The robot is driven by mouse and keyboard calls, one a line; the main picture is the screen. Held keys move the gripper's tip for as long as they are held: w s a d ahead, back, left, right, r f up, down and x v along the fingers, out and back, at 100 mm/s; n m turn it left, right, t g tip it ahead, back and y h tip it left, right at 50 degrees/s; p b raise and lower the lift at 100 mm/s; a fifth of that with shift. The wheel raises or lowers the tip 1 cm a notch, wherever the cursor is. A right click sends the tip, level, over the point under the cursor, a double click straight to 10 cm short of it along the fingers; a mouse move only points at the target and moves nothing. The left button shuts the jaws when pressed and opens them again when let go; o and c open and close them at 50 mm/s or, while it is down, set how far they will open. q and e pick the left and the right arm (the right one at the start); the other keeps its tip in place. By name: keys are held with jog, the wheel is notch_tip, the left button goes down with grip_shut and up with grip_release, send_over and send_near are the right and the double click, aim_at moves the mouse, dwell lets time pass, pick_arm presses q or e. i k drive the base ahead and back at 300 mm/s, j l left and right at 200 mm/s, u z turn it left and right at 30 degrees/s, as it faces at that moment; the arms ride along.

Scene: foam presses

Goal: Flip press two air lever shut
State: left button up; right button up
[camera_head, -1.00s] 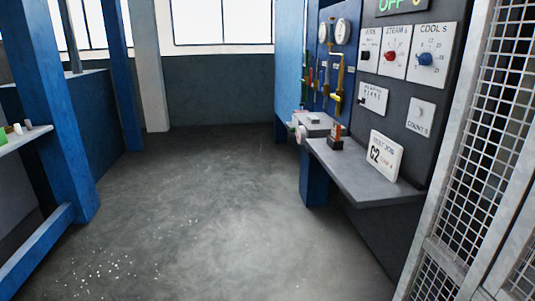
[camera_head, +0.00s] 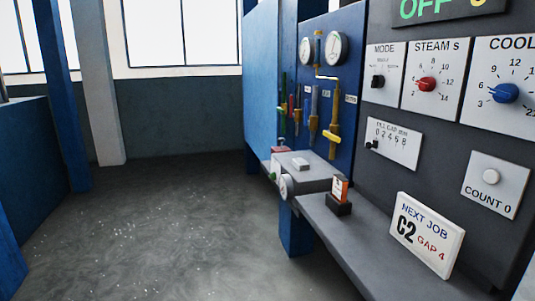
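The small labels by the levers are too small to read, so I cannot tell which is the press two air lever. Neither of my grippers is in view.
A grey shelf (camera_head: 345,240) juts out below the panels, with a grey box (camera_head: 300,171), a small orange-and-black item (camera_head: 339,197) and a sign (camera_head: 427,233) reading NEXT JOB C2 GAP 4. A dark control panel with knobs stands right. Floor (camera_head: 170,230) left of the shelf is clear.

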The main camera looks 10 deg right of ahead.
aim_at(306, 113)
jog(key=i+j+z, duration=0.1)
jog(key=i+z, duration=0.15)
jog(key=i, duration=0.15)
jog(key=i+j+z, duration=0.25)
jog(key=i, duration=0.15)
jog(key=i+j+z, duration=0.1)
jog(key=i+z, duration=0.15)
jog(key=i+j, duration=0.5)
jog(key=j, duration=0.2)
jog(key=i+j+u, duration=0.15)
jog(key=i+j, duration=0.35)
jog(key=j, duration=0.2)
jog(key=i+j, duration=0.55)
jog(key=k+j+u, duration=0.05)
jog(key=j, duration=0.05)
